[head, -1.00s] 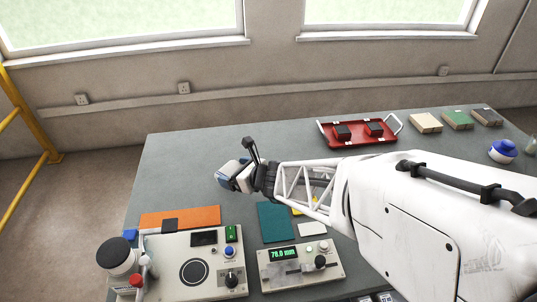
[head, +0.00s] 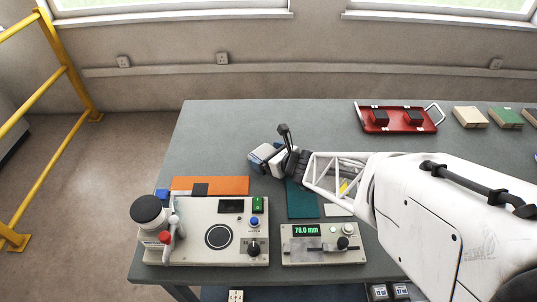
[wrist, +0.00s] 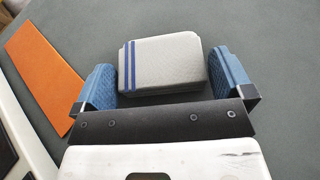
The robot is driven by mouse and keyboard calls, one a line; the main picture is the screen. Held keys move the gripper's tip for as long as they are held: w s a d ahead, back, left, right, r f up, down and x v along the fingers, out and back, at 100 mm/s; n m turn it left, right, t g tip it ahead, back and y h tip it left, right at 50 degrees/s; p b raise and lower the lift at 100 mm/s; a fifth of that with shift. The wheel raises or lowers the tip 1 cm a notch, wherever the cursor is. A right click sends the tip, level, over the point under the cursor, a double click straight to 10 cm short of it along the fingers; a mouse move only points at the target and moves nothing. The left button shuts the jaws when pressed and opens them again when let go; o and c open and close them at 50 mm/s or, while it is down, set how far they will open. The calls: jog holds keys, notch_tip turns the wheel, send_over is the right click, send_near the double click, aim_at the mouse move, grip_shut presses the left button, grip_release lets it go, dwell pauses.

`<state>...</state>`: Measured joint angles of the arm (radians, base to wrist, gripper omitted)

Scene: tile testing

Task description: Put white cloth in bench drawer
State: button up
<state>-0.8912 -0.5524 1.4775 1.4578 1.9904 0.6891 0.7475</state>
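The white cloth (wrist: 165,64) is a thick folded pad, pale grey-white with blue stripes near its left end. In the wrist view it lies on the grey bench top, between and in front of my gripper's two blue-padded fingers. My gripper (wrist: 164,72) is spread wide, with a finger on either side of the cloth; I cannot tell whether either one touches it. In the head view my gripper (head: 272,156) is low over the bench, behind the test instruments, and mostly hides the cloth. I cannot make out the bench drawer.
An orange tile (head: 228,185) and a teal tile (head: 302,203) lie near the gripper. A red tray (head: 398,129) sits at the back right. The back left bench is clear.

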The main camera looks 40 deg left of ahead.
jog(key=shift+r, duration=0.2)
jog(key=v, duration=1.1)
jog(key=shift+d, duration=0.4)
jog(key=shift+d+r, duration=0.1)
dwell(0.6)
